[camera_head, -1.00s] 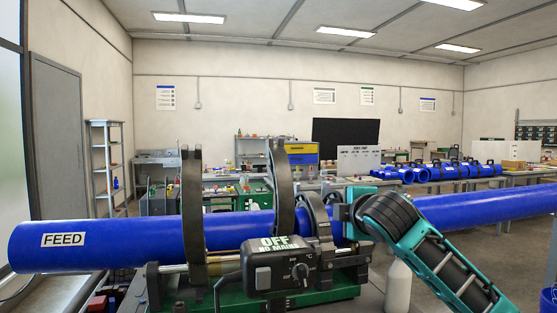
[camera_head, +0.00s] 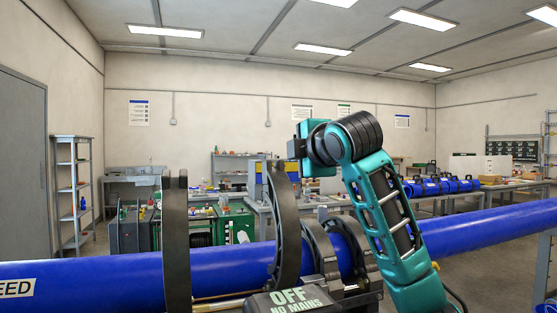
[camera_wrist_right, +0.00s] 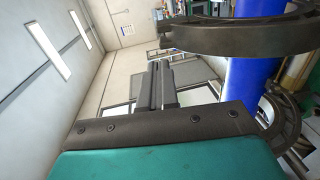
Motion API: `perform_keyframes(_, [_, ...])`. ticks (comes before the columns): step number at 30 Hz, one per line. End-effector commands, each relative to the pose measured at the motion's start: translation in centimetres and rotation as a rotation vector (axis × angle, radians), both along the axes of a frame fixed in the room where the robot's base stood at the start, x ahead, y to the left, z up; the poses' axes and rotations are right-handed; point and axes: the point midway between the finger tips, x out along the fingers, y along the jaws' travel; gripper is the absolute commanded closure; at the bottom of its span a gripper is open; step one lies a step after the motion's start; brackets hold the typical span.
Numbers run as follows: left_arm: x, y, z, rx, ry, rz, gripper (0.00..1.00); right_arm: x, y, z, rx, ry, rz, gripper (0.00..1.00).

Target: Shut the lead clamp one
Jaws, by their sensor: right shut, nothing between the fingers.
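Two black half-ring clamp arms stand upright over the blue pipe (camera_head: 90,277), one on the left (camera_head: 176,235) and one nearer the middle (camera_head: 287,215). I cannot tell which is lead clamp one. My right gripper (camera_head: 296,148) is shut and empty, pointing left beside and above the top of the middle arm. In the right wrist view its fingers (camera_wrist_right: 159,82) are together, and a black clamp arm (camera_wrist_right: 237,36) crosses to their right, apart from them. My left gripper is out of view.
Lower black clamps (camera_head: 322,250) sit around the pipe to the right. A workbench with blue pipe fittings (camera_head: 440,187) stands behind right. Air above the left pipe is clear.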

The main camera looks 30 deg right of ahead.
Motion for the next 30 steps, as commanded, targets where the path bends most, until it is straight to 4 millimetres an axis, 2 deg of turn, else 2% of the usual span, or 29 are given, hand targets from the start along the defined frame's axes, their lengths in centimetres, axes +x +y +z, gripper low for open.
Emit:
perform_keyframes(1, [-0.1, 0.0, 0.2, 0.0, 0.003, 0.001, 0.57, 1.2, -0.2, -0.2, 0.004, 0.006, 0.0, 1.0])
perform_keyframes(6, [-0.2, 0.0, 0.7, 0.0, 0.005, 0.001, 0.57, 4.6, -1.0, -0.7, 0.004, 0.004, 0.001, 1.0])
perform_keyframes(13, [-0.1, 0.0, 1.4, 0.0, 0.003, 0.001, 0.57, 8.1, -1.9, -1.2, 0.002, 0.003, 0.001, 1.0])
perform_keyframes(19, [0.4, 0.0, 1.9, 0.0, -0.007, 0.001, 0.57, 9.5, -2.3, -1.4, 0.001, 0.0, -0.001, 1.0])
perform_keyframes(30, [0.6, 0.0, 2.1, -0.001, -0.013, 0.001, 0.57, 9.7, -2.3, -1.5, 0.0, 0.0, -0.001, 1.0])
